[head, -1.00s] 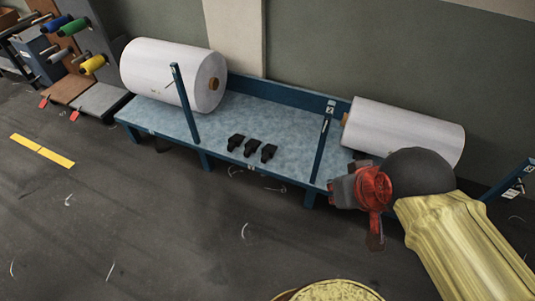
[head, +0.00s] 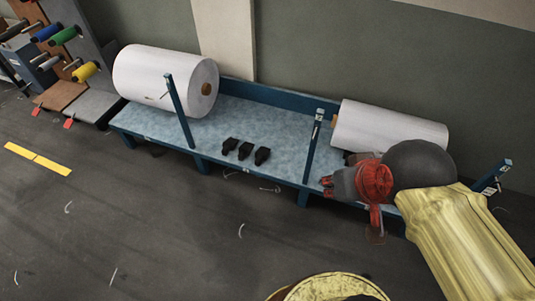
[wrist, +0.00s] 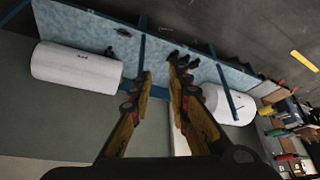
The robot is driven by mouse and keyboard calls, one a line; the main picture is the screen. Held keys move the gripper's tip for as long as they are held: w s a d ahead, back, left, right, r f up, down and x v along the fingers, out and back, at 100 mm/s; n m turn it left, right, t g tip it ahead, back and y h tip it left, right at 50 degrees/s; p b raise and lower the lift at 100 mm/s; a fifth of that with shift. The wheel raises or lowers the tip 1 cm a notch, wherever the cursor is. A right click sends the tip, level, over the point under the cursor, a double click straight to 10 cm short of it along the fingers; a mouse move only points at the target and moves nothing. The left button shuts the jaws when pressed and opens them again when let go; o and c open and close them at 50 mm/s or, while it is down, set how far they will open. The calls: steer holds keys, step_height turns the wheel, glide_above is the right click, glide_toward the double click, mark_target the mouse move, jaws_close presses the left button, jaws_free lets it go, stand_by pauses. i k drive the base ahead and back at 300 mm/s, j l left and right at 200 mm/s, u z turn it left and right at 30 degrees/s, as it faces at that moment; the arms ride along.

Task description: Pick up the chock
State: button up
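Three small black chocks stand in a row on the pale blue bench top (head: 215,125), near its front edge: a left one (head: 229,145), a middle one (head: 245,150) and a right one (head: 262,156). My gripper (head: 327,188) is to the right of them, at the bench's front, apart from them. In the wrist view my gripper (wrist: 160,75) has its two fingers spread with nothing held between them. Dark chocks (wrist: 172,56) show just beyond the right fingertip, which partly hides them. A separate small black piece (wrist: 123,33) lies on the bench near the other roll.
A large white roll (head: 150,80) lies on the bench's left part and another white roll (head: 390,130) on its right. Blue upright posts (head: 179,110) (head: 313,148) rise from the front edge. A spool rack (head: 65,35) stands at left. The floor in front is open.

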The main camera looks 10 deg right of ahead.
mark_target(262, 153)
steer(key=i+j+z, duration=0.15)
steer(key=z, duration=0.2)
steer(key=i+j+z, duration=0.1)
steer(key=z, duration=0.25)
steer(key=j+z, duration=0.35)
steer(key=i+j+z, duration=0.1)
steer(key=j, duration=0.65)
steer(key=i+j+z, duration=0.15)
steer(key=j, duration=0.6)
steer(key=i+j+z, duration=0.1)
steer(key=j, duration=0.65)
steer(key=i+j+z, duration=0.1)
steer(key=j, duration=0.7)
steer(key=i, duration=0.05)
